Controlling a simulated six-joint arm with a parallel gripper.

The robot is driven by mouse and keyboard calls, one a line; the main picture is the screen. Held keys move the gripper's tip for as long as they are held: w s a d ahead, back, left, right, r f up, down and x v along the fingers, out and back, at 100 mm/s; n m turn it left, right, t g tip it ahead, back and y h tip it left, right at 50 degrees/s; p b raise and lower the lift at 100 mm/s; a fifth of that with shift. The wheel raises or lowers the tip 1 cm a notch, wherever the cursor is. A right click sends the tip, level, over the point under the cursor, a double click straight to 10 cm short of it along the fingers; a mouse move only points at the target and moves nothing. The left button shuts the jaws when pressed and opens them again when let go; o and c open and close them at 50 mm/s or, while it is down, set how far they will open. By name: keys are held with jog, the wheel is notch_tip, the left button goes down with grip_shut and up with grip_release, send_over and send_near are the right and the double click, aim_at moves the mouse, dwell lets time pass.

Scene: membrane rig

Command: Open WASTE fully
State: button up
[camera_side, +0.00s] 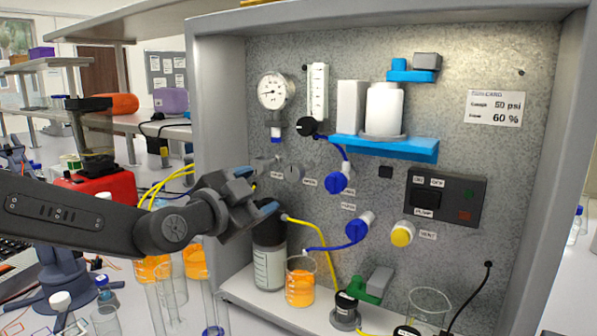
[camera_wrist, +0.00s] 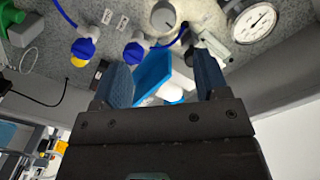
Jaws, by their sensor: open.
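No label reading WASTE is legible, so I cannot tell which control it is. Candidates on the panel are an upper blue valve knob (camera_side: 338,183), a lower blue valve knob (camera_side: 357,228) and a grey round knob (camera_side: 294,174). In the wrist view, two blue knobs (camera_wrist: 83,48) and the grey knob (camera_wrist: 163,16) lie beyond the fingers. A yellow knob (camera_side: 402,235) has a label that seems to read VENT. My gripper (camera_side: 258,192) is open and empty, left of the blue knobs and apart from them. Its two fingers (camera_wrist: 165,78) are spread in the wrist view.
A blue shelf (camera_side: 400,148) with white containers sticks out above the knobs. A pressure gauge (camera_side: 276,91) is at upper left. A yellow tube (camera_side: 325,250) and the cabinet's left wall (camera_side: 215,110) are close by.

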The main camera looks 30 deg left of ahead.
aim_at(292, 174)
jog(key=w, duration=1.4)
jog(key=shift+w+r, duration=0.1)
jog(key=c, duration=0.9)
